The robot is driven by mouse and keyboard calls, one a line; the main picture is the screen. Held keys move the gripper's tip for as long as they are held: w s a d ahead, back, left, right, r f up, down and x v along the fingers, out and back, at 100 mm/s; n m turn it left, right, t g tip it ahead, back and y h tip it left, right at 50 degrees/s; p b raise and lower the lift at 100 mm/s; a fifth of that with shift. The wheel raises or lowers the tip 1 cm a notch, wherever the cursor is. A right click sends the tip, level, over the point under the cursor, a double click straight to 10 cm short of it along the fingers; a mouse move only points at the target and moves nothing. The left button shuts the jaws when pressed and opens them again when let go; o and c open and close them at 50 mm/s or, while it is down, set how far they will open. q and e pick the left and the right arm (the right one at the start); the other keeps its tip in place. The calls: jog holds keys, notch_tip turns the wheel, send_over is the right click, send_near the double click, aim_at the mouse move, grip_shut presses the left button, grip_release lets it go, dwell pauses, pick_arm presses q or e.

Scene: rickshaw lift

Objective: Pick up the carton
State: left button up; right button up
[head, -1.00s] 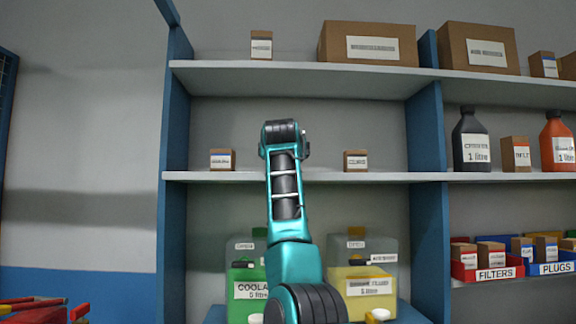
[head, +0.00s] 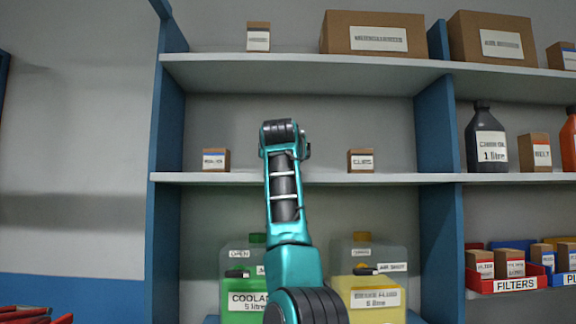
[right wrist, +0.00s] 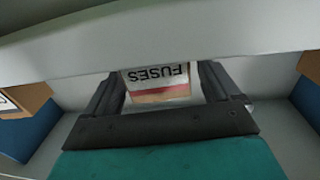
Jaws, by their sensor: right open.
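The carton marked FUSES (right wrist: 157,82) shows in the right wrist view, white-labelled with a red stripe and a brown edge, its lettering upside down. It lies between and just beyond the fingertips of my right gripper (right wrist: 162,80), which is open; whether a finger touches it is unclear. In the head view one arm of mine stands in the middle, in front of the shelves, and no FUSES carton is visible there. My left gripper is not in view.
The middle shelf (head: 400,178) bears a small carton left (head: 216,160) and another right (head: 361,161) of my arm. Blue uprights (head: 436,150) flank the bay. A green coolant jug (head: 238,280) and a yellow jug (head: 370,280) stand below. Large boxes (head: 372,33) sit above.

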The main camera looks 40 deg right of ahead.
jog(key=shift+w+d+f, duration=0.1)
jog(key=shift+w+d, duration=0.15)
jog(key=shift+w, duration=0.05)
jog(key=shift+s+a, duration=0.1)
jog(key=shift+s, duration=0.05)
jog(key=shift+c, duration=0.6)
jog(key=c, duration=1)
jog(key=shift+o, duration=0.2)
jog(key=shift+r, duration=0.2)
jog(key=shift+r, duration=4.8)
jog(key=shift+r, duration=0.1)
